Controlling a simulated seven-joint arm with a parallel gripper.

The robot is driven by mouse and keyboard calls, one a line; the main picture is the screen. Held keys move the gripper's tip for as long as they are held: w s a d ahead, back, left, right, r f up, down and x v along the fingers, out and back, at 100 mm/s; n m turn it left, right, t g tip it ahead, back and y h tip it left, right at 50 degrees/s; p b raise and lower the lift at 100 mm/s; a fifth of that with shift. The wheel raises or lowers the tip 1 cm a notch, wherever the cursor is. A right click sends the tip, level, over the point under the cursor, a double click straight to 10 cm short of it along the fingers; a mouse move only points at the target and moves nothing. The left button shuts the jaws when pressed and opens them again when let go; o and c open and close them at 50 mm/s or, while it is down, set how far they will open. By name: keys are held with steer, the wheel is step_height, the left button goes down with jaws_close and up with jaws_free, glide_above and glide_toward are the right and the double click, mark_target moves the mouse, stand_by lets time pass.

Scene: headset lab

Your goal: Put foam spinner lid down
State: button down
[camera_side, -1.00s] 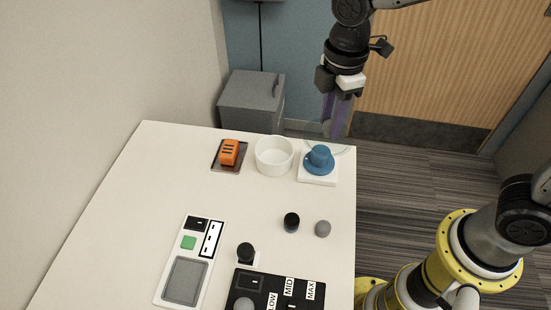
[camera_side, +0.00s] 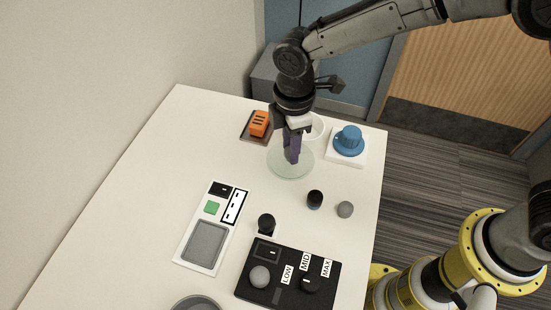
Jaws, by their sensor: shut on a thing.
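A clear, round, faintly green lid (camera_side: 276,164) is at the far middle of the white table, in front of the white bowl. My gripper (camera_side: 293,158) points down with its purple fingers over the lid's middle and is shut on it. The fingers hide the lid's grip. I cannot tell whether the lid touches the table or hangs just above it. A blue round hat-shaped part (camera_side: 348,140) sits uncovered on a white square base (camera_side: 333,158) to the right. The white bowl (camera_side: 318,127) is partly hidden behind my gripper.
An orange block (camera_side: 259,123) lies on a dark tray at the back left. In front are a black knob (camera_side: 315,199), a grey knob (camera_side: 345,209), a white panel (camera_side: 192,262) and a black control box (camera_side: 292,296). Bare table (camera_side: 140,200) lies to the left.

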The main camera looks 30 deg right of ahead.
mark_target(276, 154)
steer(key=w+f, duration=0.1)
steer(key=a+f, duration=0.1)
steer(key=w+a+f, duration=0.1)
steer(key=f, duration=0.1)
steer(key=shift+w, duration=0.3)
steer(key=shift+w+f, duration=0.1)
steer(key=shift+f, duration=1.5)
steer(key=shift+f, duration=0.1)
steer(key=c, duration=0.6)
jaws_free()
step_height(276, 154, up, 12)
steer(key=shift+r, duration=0.15)
